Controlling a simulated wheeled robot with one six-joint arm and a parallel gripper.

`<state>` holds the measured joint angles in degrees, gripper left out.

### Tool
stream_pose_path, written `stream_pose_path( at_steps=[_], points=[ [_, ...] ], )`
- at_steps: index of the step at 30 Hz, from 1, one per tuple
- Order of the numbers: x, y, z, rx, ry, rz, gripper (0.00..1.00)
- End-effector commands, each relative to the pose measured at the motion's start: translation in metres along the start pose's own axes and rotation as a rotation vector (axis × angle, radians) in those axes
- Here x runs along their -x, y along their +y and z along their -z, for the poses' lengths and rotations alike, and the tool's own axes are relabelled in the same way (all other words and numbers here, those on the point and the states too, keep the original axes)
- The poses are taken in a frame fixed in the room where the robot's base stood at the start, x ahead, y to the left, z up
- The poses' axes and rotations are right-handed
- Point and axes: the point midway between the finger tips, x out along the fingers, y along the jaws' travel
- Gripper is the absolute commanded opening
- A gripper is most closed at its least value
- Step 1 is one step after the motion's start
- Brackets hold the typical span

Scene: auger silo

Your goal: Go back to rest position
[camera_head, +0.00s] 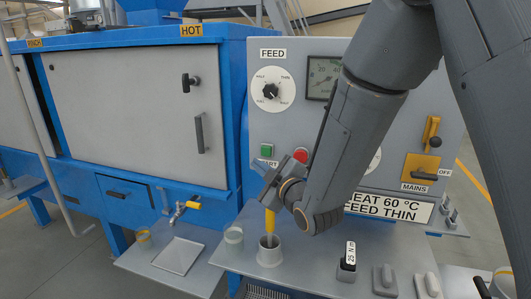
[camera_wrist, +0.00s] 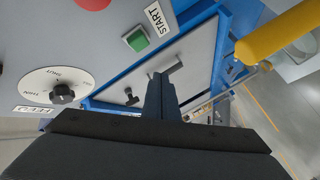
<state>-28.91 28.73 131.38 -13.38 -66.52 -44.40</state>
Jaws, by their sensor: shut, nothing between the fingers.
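My gripper (camera_head: 266,178) is in front of the lower left of the grey control panel (camera_head: 324,112), below the green START button (camera_head: 267,150). In the wrist view the gripper (camera_wrist: 158,82) has its fingers together with nothing between them. The green START button (camera_wrist: 137,39) lies to the left of the fingertips there, apart from them. A yellow-handled tool (camera_head: 270,222) stands in a grey cup (camera_head: 270,254) just below the gripper; its yellow handle (camera_wrist: 278,34) shows at the right of the wrist view.
The panel also carries the FEED dial (camera_head: 270,89), a red button (camera_head: 301,155) and the MAINS switch (camera_head: 420,167).

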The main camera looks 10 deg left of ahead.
Motion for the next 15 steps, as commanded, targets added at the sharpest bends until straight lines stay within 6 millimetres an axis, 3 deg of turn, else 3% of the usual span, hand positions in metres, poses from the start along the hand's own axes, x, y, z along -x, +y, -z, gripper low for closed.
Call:
stream_pose_path(
  at_steps=[11, 15],
  points=[
    [0.001, 0.0, 0.001, 0.0, 0.0, 0.0, 0.0],
    [0.015, 0.009, -0.035, -0.067, -0.124, 0.033, 0.0]
  ],
)
